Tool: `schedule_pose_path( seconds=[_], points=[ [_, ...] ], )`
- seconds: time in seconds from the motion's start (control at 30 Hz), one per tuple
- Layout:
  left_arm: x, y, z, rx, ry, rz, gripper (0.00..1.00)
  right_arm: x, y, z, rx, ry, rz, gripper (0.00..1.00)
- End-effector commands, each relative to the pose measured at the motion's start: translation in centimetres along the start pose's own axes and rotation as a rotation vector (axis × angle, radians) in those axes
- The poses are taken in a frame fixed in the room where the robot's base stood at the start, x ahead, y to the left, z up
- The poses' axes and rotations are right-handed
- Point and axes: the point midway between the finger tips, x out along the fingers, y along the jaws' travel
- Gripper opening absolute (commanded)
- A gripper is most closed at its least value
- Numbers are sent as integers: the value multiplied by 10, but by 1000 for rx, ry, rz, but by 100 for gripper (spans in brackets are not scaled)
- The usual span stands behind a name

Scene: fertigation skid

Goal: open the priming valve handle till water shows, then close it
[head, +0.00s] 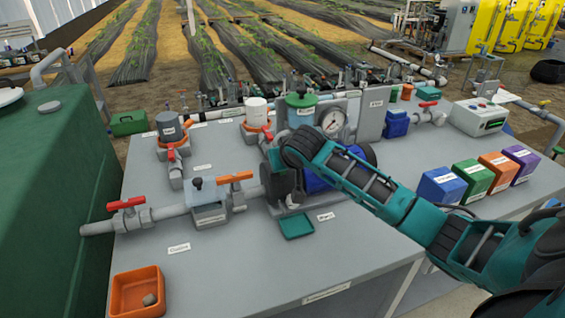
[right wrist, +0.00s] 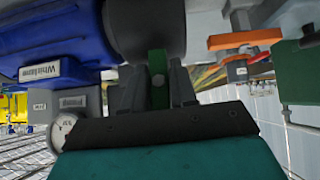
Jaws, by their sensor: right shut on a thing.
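In the right wrist view, my right gripper (right wrist: 157,85) is shut on a small green handle (right wrist: 157,62), which I take as the priming valve handle. It stands against a dark round pump body (right wrist: 145,25). In the head view, my right forearm (head: 365,185) reaches in from the right to the pump with the blue motor (head: 318,180). My fingers and the handle are hidden there. A teal tray (head: 296,227) sits on the bench in front of the pump. I see no water in either view. My left gripper is not in view.
An orange-handled valve (head: 236,178) and a red-handled valve (head: 127,204) sit on the pipe left of the pump. A pressure gauge (head: 332,122) stands behind. An orange tray (head: 137,292) holds a small grey lump. Several coloured boxes stand right. The front bench is mostly clear.

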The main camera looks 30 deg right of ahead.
Motion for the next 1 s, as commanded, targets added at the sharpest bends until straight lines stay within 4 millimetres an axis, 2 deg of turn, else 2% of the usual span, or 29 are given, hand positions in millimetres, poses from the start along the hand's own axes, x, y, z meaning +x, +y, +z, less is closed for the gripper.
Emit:
schedule_pose_path(
  seconds=[0.3, 0.33, 0.5, 0.8, 1.0],
  points=[
    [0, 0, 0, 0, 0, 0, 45, 2, -1, 5, -2, -12, 0, 0],
    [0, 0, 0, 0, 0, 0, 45, 2, -1, 5, -1, -12, 0, 30],
    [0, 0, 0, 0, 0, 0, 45, 1, 0, 4, -1, -9, 0, 45],
    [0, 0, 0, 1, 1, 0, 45, -2, 0, 2, 0, -4, -1, 45],
    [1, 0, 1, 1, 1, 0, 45, -24, 0, 2, -1, -2, -2, 45]
  ],
)
